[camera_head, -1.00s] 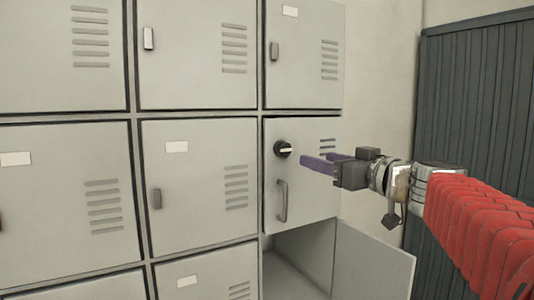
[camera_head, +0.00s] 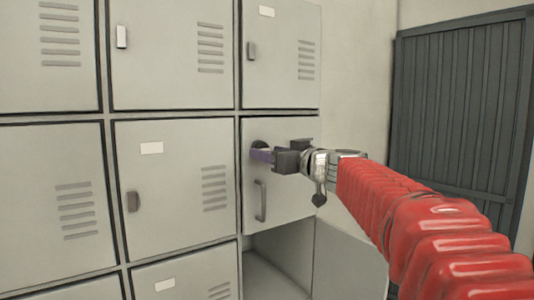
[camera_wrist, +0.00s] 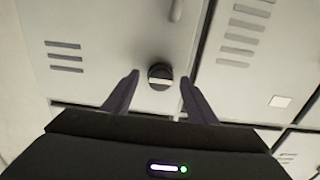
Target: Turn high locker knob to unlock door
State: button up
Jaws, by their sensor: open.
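The locker knob (camera_wrist: 160,76) is a round black knob with a pale bar across it, on a grey locker door (camera_head: 290,205). In the wrist view it sits between and a little beyond the two dark finger tips of my gripper (camera_wrist: 159,78). The fingers are spread, one on each side, with a gap to the knob on both sides. In the head view my gripper (camera_head: 262,155) is in front of the knob (camera_head: 258,145) and covers most of it. I cannot tell whether the tips reach past the knob's face.
A grey door handle (camera_head: 260,201) is below the knob. Under this door is an open compartment (camera_head: 270,277) with its door (camera_head: 349,268) swung out to the right. Other closed lockers fill the left. A dark ribbed panel (camera_head: 455,115) stands at the right.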

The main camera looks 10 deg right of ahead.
jog(key=shift+w+a, duration=0.3)
jog(key=shift+w, duration=0.3)
jog(key=shift+c, duration=0.4)
jog(key=c, duration=0.9)
jog(key=shift+d, duration=0.2)
jog(key=shift+c, duration=0.4)
jog(key=shift+a, duration=0.1)
